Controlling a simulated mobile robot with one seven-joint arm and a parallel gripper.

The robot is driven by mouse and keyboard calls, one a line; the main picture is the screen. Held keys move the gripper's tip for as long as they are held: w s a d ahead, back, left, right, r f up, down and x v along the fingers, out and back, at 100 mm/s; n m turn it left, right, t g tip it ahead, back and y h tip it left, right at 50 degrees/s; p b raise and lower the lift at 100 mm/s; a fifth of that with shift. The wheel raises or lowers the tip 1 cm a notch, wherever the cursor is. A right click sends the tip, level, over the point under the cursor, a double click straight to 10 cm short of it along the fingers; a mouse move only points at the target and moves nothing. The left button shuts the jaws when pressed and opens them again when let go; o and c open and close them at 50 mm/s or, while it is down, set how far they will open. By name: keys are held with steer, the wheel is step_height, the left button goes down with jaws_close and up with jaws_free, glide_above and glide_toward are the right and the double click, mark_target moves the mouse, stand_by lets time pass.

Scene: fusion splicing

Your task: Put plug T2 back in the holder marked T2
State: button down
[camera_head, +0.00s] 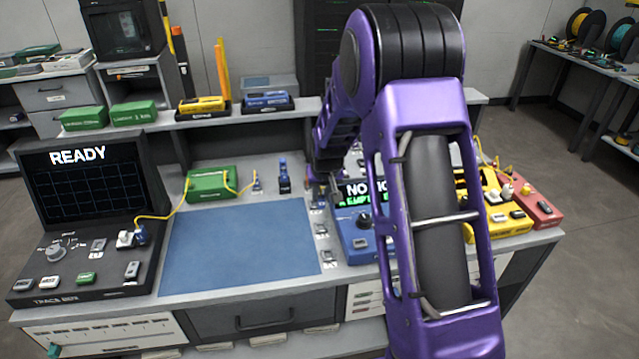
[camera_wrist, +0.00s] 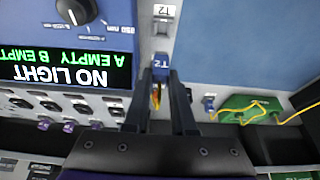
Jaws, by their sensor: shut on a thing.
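My gripper (camera_wrist: 163,78) is shut on plug T2 (camera_wrist: 162,63), a blue plug with a light T2 label, in the wrist view. A yellow part shows between the fingers behind the plug. The holder marked T2 (camera_wrist: 162,27) is a small pale clip with a T2 tag, just beyond the plug and nearly in line with it. The picture does not show clearly whether the plug touches the holder. In the head view my arm hides most of the gripper and the plug.
A blue meter reading NO LIGHT (camera_wrist: 78,77) stands beside the holder. A blue mat (camera_head: 240,245) lies clear on the bench. A green box (camera_head: 211,185) with yellow cables sits behind it. A black tester reading READY (camera_head: 85,195) stands at the left.

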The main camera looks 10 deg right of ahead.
mark_target(322, 206)
steer(key=shift+s+f, duration=0.1)
steer(key=shift+f, duration=2.2)
steer(key=shift+f+b, duration=0.6)
steer(key=shift+f, duration=0.3)
steer(key=shift+b, duration=0.4)
steer(key=shift+f+b, duration=0.5)
steer(key=shift+f, duration=0.1)
steer(key=c, duration=0.7)
jaws_free()
steer(key=shift+o, duration=0.2)
steer(key=shift+r, duration=0.2)
